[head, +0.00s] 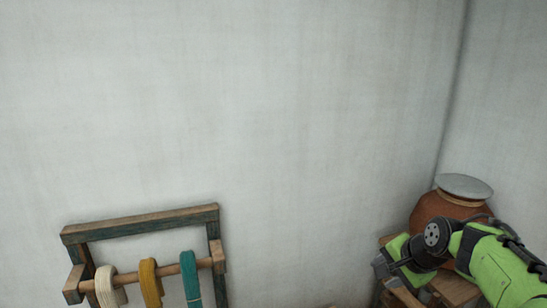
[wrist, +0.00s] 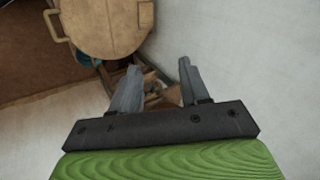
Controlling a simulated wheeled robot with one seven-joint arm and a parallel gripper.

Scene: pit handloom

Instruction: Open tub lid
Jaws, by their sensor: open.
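A round tan lid (wrist: 105,22), which looks like the tub lid, is at the top left of the wrist view. A loop handle (wrist: 52,26) sticks out at its left edge and a squarish block sits at its right. The lid covers most of what is beneath, and I cannot tell how far it is raised. My gripper (wrist: 159,66) is open and empty, its fingers apart and below the lid in the picture, not touching it. In the head view my gripper (head: 384,268) is at the lower right; I cannot make out the tub there.
A clay pot (head: 430,208) with a grey cover (head: 464,186) stands in the right corner, close behind my arm. Wooden pieces (head: 455,287) lie below it. A wooden rack (head: 140,224) with cream, yellow and teal hanks stands at the lower left. Pale walls close the back and right.

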